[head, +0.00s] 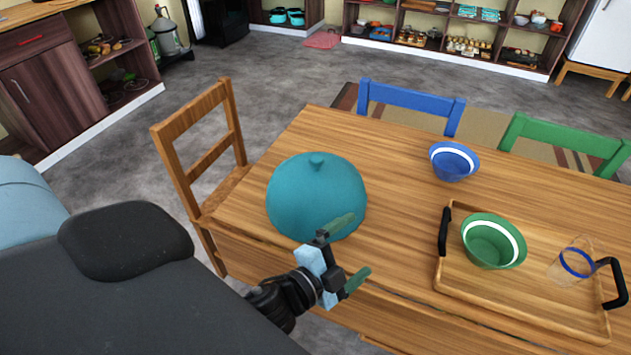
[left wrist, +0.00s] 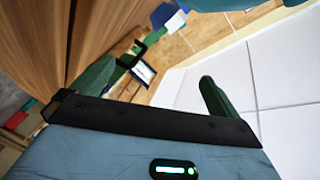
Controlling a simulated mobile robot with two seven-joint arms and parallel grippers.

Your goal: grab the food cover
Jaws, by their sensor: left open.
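The food cover (head: 316,192) is a teal dome with a small knob on top. In the head view it sits on the near left end of the wooden table (head: 390,165). My left gripper (head: 352,254) is open and empty at the table's near edge, just in front of the cover and a little to its right. One green finger overlaps the cover's lower right edge in the picture; I cannot tell if it touches. In the left wrist view the green fingers (left wrist: 155,88) are spread apart with nothing between them. The cover is not clearly seen there. My right gripper is not in view.
A wooden tray (head: 510,305) with black handles holds a green bowl (head: 493,241) and a clear glass (head: 572,262) at the right. A blue bowl (head: 453,161) stands behind it. Wooden (head: 205,150), blue (head: 411,101) and green (head: 565,141) chairs surround the table.

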